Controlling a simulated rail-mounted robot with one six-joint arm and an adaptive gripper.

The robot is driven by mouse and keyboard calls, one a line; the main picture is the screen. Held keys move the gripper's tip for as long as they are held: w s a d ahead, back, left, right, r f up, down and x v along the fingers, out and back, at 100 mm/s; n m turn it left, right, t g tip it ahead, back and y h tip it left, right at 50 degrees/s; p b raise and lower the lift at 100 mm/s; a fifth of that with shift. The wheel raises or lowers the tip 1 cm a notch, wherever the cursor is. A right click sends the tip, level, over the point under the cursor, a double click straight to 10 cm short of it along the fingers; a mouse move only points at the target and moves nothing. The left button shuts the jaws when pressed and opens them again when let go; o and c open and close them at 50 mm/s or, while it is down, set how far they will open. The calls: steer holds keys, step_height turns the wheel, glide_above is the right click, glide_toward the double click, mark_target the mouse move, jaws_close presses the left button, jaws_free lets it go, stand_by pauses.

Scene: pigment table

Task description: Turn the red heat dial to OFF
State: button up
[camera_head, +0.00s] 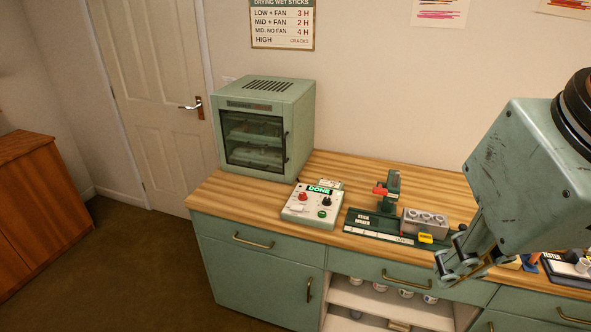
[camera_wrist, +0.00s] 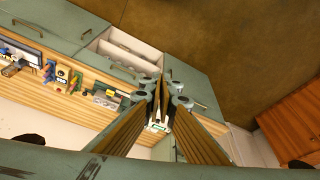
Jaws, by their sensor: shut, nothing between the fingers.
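The red heat dial (camera_head: 303,197) is on the left of a small white control box (camera_head: 296,217) on the wooden counter, in the head view. The box's display (camera_head: 320,190) reads DONE in green. A black knob (camera_head: 326,201) and a green button (camera_head: 322,214) are on its right side. The dial's pointer setting is too small to read. My gripper (camera_head: 455,272) is shut and empty, in front of the counter and well to the right of the box. In the wrist view the shut fingers (camera_wrist: 165,90) cover much of the box, and the dial cannot be made out.
A green drying cabinet (camera_head: 266,127) with a glass door stands behind the box. A green stick-maker press (camera_head: 390,192) and a grey mould block (camera_head: 424,222) stand to its right. A wall chart (camera_head: 282,24) hangs above. The air above the box is clear.

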steer(key=o, duration=0.5)
steer(key=shift+w, duration=0.1)
steer(key=o, duration=0.5)
steer(key=shift+w+r, duration=0.4)
steer(key=shift+w, duration=0.1)
steer(key=shift+c, duration=0.2)
steer(key=w+a+r+m+g+p, duration=0.1)
steer(key=w+r, duration=0.2)
steer(key=w, duration=0.5)
steer(key=w+a+r+p, duration=0.1)
steer(key=w+r+p, duration=0.1)
steer(key=w, duration=0.7)
steer(key=m+g+p, duration=0.3)
steer(key=p, duration=0.4)
glide_above(303, 194)
step_height(303, 194, down, 28)
steer(key=f, duration=0.1)
steer(key=shift+r, duration=0.3)
steer(key=shift+f, duration=0.15)
steer(key=shift+f+p, duration=0.55)
steer(key=shift+f, duration=6.2)
